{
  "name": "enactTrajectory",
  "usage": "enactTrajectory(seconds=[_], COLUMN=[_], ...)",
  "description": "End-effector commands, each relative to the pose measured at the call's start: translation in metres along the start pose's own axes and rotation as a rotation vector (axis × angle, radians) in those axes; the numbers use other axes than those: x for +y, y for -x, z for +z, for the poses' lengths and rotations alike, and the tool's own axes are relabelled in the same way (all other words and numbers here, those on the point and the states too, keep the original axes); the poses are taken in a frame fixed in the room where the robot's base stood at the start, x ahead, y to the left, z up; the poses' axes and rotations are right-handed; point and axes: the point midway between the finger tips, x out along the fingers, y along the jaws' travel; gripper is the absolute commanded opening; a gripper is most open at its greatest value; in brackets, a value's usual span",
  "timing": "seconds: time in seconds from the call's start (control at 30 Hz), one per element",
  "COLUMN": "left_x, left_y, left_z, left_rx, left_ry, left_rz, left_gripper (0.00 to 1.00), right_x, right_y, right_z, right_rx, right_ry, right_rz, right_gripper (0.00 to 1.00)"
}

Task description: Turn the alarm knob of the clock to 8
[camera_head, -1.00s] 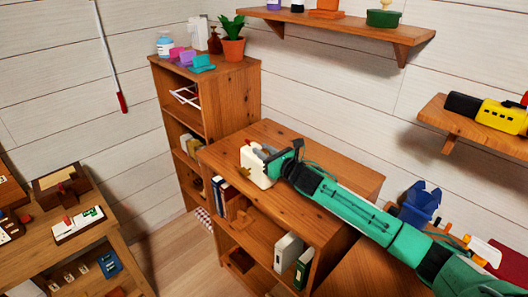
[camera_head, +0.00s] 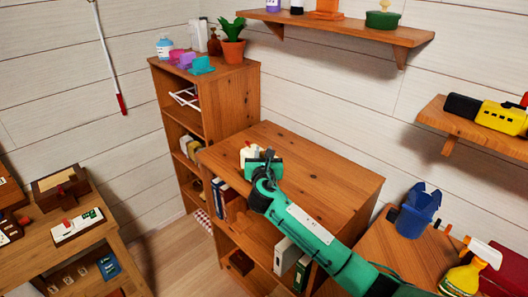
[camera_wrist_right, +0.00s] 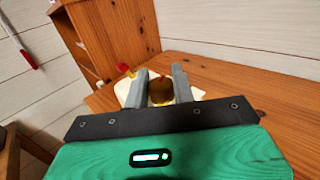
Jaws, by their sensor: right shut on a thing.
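The cream clock (camera_head: 246,154) stands on top of the lower wooden bookcase and is partly hidden behind my right gripper (camera_head: 268,155). In the right wrist view the cream body of the clock (camera_wrist_right: 122,92) shows behind the fingers, with its face and any numbers hidden. A round brass-brown knob (camera_wrist_right: 160,92) with a small red mark at its top sits between the two grey fingers of the right gripper (camera_wrist_right: 160,88). The gripper is shut on this knob. The knob's setting cannot be read. My left gripper is not in view.
The bookcase top (camera_head: 325,180) is clear to the right of the clock. A taller bookcase (camera_head: 235,90) with a potted plant (camera_head: 232,45) stands behind it. A wall shelf (camera_head: 340,30) hangs above. A spray bottle (camera_head: 470,268) and a blue container (camera_head: 418,210) stand on the right.

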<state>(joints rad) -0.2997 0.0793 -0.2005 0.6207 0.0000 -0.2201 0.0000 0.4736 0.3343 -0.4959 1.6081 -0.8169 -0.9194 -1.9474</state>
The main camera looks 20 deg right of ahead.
Motion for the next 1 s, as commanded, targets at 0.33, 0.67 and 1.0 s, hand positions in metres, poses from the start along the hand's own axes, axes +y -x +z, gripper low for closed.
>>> enactTrajectory(seconds=[0.33,0.67,1.0], left_x=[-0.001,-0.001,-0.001], left_y=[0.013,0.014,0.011], left_z=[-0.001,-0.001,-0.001], left_rx=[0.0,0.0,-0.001], left_ry=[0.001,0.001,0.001], left_rz=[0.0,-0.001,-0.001], left_gripper=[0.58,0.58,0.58], right_x=[0.002,0.002,0.001], right_y=[0.0,-0.001,-0.001], right_z=[0.002,0.0,0.0], right_rx=[0.002,0.001,0.0], right_ry=[-0.001,0.0,0.001], right_rz=[-0.328,-0.613,-0.792], right_gripper=[0.03,0.03,0.03])
